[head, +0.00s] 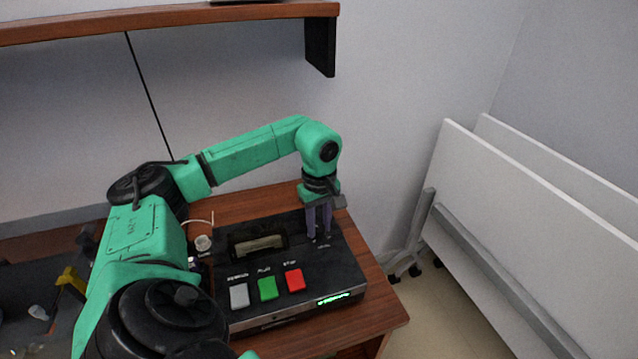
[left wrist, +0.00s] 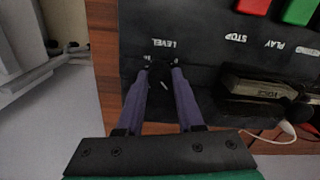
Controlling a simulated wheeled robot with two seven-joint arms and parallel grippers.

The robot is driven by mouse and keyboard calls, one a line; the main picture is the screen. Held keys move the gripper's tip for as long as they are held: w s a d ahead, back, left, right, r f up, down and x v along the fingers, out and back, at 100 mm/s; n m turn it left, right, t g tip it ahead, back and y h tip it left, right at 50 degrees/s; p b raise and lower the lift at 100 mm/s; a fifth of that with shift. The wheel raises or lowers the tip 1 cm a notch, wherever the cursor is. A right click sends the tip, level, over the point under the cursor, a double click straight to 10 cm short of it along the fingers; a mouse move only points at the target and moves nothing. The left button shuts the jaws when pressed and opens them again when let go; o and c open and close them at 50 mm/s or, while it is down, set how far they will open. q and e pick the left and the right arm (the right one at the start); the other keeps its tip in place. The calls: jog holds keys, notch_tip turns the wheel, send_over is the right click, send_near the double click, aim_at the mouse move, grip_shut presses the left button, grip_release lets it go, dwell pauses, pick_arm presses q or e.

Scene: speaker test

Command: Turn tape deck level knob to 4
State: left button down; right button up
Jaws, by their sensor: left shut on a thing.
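The black tape deck (head: 341,268) sits on the wooden desk, with grey, green and red buttons on its top. My left gripper (head: 318,239) reaches down from above onto the deck's back right part, beside the cassette window. In the left wrist view, the left gripper (left wrist: 161,66) has its two purple fingers shut on the small dark level knob (left wrist: 161,72), next to the word LEVEL. The fingers hide much of the knob. A short white mark shows between them, but the number it points to cannot be read. My right gripper is not in view.
The wooden desk (head: 389,313) has a bare strip right of the deck. A wooden shelf (head: 180,16) hangs above at the back. White folded panels (head: 540,220) stand at the right. A white cable lies behind the deck.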

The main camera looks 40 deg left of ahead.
pick_arm(q)
jog(key=shift+w+r+m, duration=0.1)
jog(key=shift+r+m, duration=0.1)
jog(key=shift+m, duration=1.1)
jog(key=c, duration=0.5)
grip_release()
jog(key=shift+c, duration=0.2)
jog(key=shift+f, duration=0.1)
